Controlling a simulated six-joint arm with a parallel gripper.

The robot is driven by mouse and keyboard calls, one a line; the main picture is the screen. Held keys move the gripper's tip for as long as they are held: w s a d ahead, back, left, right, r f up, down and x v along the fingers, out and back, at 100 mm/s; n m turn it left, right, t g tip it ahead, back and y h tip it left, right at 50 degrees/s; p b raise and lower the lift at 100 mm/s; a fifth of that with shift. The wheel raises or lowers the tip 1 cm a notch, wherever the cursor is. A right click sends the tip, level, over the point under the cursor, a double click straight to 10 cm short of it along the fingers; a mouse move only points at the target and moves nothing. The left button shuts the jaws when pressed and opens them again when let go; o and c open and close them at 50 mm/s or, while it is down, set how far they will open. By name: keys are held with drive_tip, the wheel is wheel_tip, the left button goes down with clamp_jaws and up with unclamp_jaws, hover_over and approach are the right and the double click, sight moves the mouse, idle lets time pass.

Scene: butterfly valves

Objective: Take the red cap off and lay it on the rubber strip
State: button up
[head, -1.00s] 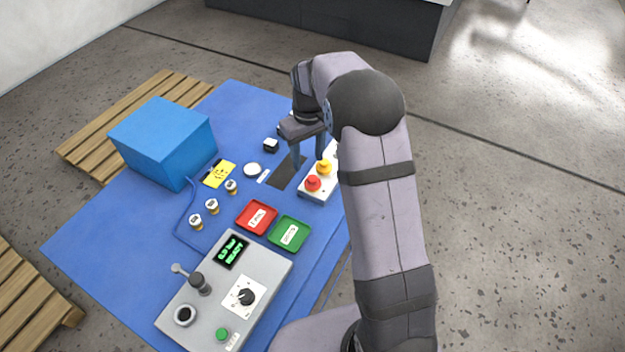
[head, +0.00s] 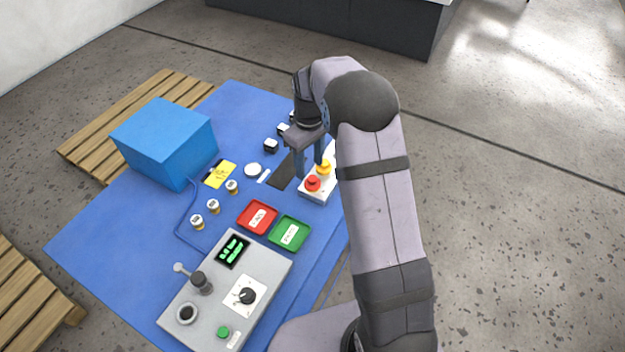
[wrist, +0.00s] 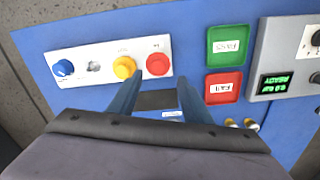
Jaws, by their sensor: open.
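The red cap (head: 313,183) sits on the near end of a white box, and it also shows in the wrist view (wrist: 158,64). The yellow cap (head: 324,167) is beside it on the same box. The rubber strip (head: 282,174) is a dark bare patch on the blue mat, left of the box; part of it shows between my fingers in the wrist view (wrist: 156,100). My gripper (head: 310,171) is open, pointing down close to the caps. In the wrist view the red cap lies just beyond the gap between the fingertips. Nothing is held.
The white box (wrist: 93,64) also carries a blue knob (wrist: 63,68). Red (head: 257,216) and green (head: 290,233) trays lie nearer, before a grey control panel (head: 200,325). Several small white-topped parts and a blue box (head: 165,140) are to the left.

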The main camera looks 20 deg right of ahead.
sight(312, 177)
drive_tip(key=shift+d+f+p, duration=0.15)
drive_tip(key=shift+f+p, duration=0.45)
drive_tip(key=shift+f, duration=0.6)
drive_tip(key=shift+d+f+p, duration=0.15)
drive_tip(key=shift+f+p, duration=0.4)
drive_tip(key=shift+f, duration=0.6)
drive_tip(key=c, duration=1.1)
